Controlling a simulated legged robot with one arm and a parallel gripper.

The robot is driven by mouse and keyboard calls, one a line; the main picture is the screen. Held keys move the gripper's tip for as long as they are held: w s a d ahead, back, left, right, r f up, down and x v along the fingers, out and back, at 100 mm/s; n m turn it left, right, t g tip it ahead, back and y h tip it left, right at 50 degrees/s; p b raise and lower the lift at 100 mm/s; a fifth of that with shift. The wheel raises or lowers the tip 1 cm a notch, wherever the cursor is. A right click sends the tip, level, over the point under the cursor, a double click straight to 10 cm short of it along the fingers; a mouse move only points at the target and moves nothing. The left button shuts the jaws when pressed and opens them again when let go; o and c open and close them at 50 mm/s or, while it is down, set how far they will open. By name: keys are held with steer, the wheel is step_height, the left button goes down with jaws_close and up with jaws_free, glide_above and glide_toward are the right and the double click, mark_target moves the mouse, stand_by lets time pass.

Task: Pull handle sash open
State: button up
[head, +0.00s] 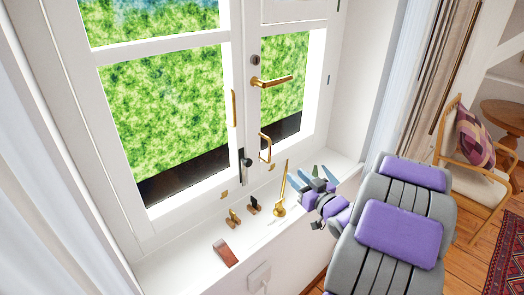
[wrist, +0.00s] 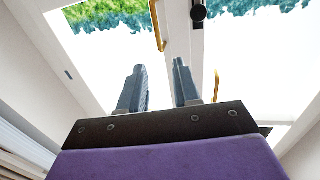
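The white window has two sashes side by side. A brass D-shaped pull handle (head: 265,148) sits low on the right sash (head: 312,75), below a brass lever handle (head: 278,80). My gripper (head: 312,175) is above the sill, right of and below the pull handle and apart from it. In the wrist view its two blue-grey fingers (wrist: 159,70) are spread with nothing between them. A brass handle (wrist: 158,25), which looks like the pull handle, shows beyond the finger gap. I cannot tell whether the sash is slightly ajar.
A black latch (head: 245,160) is on the left sash. A brass stay (head: 281,195) stands up from the sill (head: 190,250), with small brass fittings and a brown block (head: 225,252). A chair (head: 470,165) and round table (head: 503,115) stand at right.

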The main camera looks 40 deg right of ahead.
mark_target(269, 151)
steer(key=w+d, duration=0.1)
steer(key=w, duration=1)
steer(key=w+d+b, duration=0.1)
steer(key=w, duration=0.5)
steer(key=shift+d+f, duration=0.1)
steer(key=shift+d, duration=0.2)
steer(key=shift+w+a, duration=0.15)
steer(key=shift+a, duration=0.05)
steer(key=shift+d, duration=0.35)
steer(key=c, duration=0.4)
steer(key=shift+a, duration=0.15)
jaws_close()
